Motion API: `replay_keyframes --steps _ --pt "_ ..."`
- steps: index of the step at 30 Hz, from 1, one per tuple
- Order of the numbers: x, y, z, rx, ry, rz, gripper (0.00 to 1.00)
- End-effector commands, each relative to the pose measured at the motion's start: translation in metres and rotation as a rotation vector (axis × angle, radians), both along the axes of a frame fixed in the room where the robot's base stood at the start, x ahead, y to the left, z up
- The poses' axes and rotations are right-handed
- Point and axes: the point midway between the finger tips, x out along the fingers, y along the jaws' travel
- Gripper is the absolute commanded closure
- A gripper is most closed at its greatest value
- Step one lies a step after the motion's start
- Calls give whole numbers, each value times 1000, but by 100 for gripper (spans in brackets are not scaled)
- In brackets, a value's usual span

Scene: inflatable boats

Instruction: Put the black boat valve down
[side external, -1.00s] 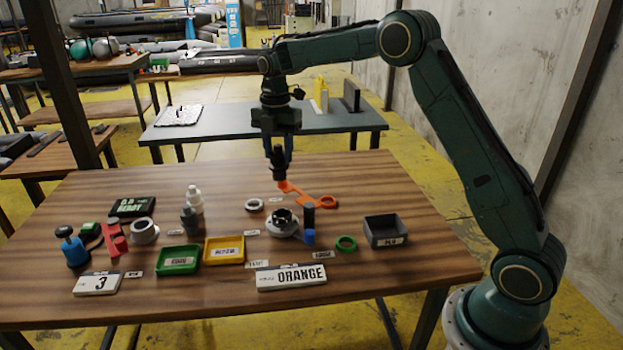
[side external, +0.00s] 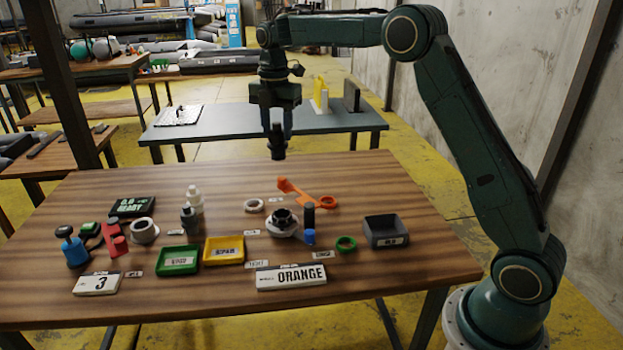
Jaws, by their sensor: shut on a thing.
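My gripper (side external: 277,128) is shut on the black boat valve (side external: 278,150), a small dark cylinder. It holds the valve upright in the air above the far half of the wooden table (side external: 400,262). An orange wrench-like tool (side external: 305,193) lies on the table below and a little to the right of it. A white round base with a dark centre (side external: 284,222) sits nearer the front. A black cylinder (side external: 309,215) stands just right of that base, with a small blue piece (side external: 309,237) in front of it.
A green tray (side external: 178,261), a yellow tray (side external: 224,250) and a grey tray (side external: 386,231) stand on the table. A white ring (side external: 254,205) and a green ring (side external: 346,244) lie nearby.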

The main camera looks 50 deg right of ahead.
Motion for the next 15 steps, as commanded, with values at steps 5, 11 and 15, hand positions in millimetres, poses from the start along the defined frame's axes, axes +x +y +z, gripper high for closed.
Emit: replay_keyframes --steps 5,11,15 --pt "1 1 0 0 0 0 97" --pt "10 5 -1 0 0 1 97" --pt "23 13 -3 0 0 1 97"
